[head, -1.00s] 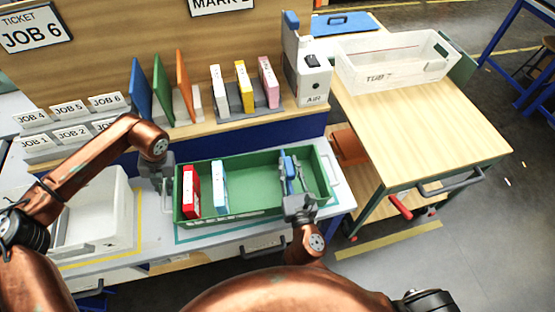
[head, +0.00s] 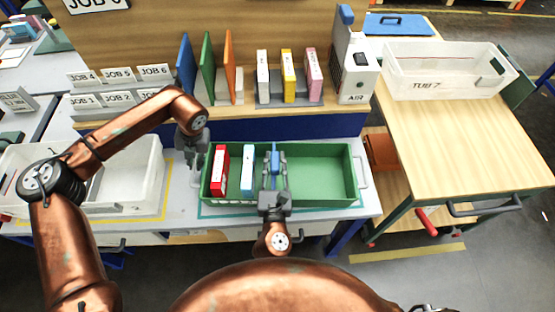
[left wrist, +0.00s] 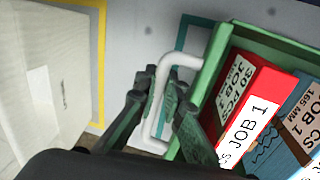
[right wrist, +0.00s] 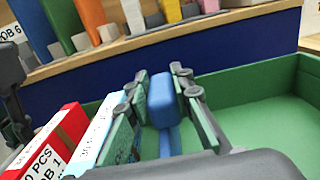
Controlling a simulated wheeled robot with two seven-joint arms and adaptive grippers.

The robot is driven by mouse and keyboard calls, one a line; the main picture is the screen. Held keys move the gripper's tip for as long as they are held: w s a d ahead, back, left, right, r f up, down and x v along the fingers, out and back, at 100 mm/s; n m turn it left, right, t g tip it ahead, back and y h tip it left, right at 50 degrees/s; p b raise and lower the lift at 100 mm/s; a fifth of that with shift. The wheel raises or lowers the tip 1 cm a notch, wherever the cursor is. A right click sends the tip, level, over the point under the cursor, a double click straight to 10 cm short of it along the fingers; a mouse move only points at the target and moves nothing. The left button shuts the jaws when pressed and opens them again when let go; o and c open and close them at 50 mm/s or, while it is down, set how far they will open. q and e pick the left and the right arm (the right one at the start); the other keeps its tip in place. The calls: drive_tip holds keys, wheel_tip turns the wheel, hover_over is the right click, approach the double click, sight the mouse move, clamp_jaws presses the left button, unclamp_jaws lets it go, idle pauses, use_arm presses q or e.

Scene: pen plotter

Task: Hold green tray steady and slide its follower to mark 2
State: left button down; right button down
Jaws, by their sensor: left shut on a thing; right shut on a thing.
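The green tray (head: 325,172) sits on the bench and holds a red box (head: 219,170) marked JOB 1 and a light blue box (head: 247,170) at its left end. My left gripper (left wrist: 162,95) is shut on the white handle (left wrist: 166,72) at the tray's left end. The blue follower (head: 275,158) stands inside the tray, just right of the light blue box. My right gripper (right wrist: 160,100) is shut on the follower's blue top (right wrist: 162,92). No mark 2 can be read on the tray; its front is partly hidden by my right gripper.
A white tub (head: 130,180) stands left of the tray. Behind are a shelf with upright boards, several small boxes (head: 288,78) and the AIR unit (head: 357,72). A wooden cart (head: 450,130) with a white tub (head: 440,85) stands to the right. The tray's right half is empty.

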sight(275, 172)
drive_tip(key=c, duration=1.7)
unclamp_jaws()
drive_tip(key=shift+s+a, duration=0.15)
drive_tip(key=shift+s, duration=1.75)
drive_tip(key=shift+s+a, duration=0.15)
drive_tip(key=shift+s, duration=1.7)
drive_tip(key=shift+o, duration=0.4)
